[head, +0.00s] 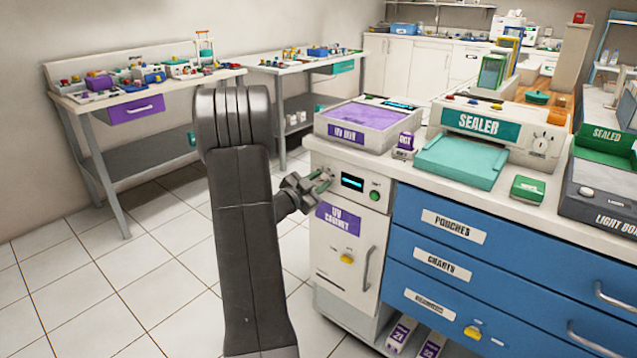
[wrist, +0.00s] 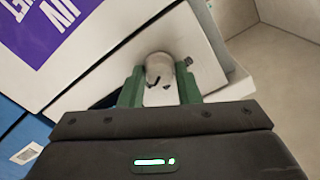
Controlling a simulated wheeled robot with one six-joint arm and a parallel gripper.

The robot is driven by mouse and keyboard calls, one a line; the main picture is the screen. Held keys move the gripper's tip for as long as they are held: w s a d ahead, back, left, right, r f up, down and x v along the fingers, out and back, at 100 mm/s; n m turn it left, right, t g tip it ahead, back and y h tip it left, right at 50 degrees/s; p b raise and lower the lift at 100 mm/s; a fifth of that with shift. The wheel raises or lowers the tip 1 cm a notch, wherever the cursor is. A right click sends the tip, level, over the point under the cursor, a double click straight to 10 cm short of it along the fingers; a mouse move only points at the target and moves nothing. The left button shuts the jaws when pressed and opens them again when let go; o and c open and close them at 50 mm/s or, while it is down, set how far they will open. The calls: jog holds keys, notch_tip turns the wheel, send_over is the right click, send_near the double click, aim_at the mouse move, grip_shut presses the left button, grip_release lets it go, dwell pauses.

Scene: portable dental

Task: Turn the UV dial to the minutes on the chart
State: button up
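The UV cabinet (head: 335,266) stands at the left end of the counter, with a lit display (head: 352,183) and a green button (head: 375,195) on its upper panel. My gripper (head: 318,184) is at the left of that panel. In the wrist view, a pale rounded knob, the UV dial (wrist: 159,68), sits between my gripper's green fingers (wrist: 160,88). The fingers flank the knob closely, but I cannot tell whether both touch it. In the head view my gripper hides the dial. The display's digits are too small to read. No readable chart is in view.
Above the cabinet are a UV bin (head: 350,139) and a small purple box (head: 405,142). A sealer (head: 492,133) stands to the right on the counter. Blue drawers (head: 448,262) are right of the cabinet. The tiled floor (head: 130,285) at left is clear.

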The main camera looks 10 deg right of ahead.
jog(key=shift+r+p, duration=0.1)
jog(key=shift+p, duration=0.3)
jog(key=shift+r+n+p, duration=0.1)
jog(key=shift+n+p, duration=0.55)
jog(key=shift+n, duration=0.05)
jog(key=n+p, duration=0.2)
jog(key=shift+p, duration=0.3)
jog(key=shift+w+n+p, duration=0.1)
jog(key=shift+n+p, duration=1.75)
jog(key=shift+n, duration=0.35)
jog(key=shift+f, duration=0.2)
jog(key=o, duration=0.9)
jog(key=shift+o, duration=0.2)
jog(key=shift+a, duration=0.1)
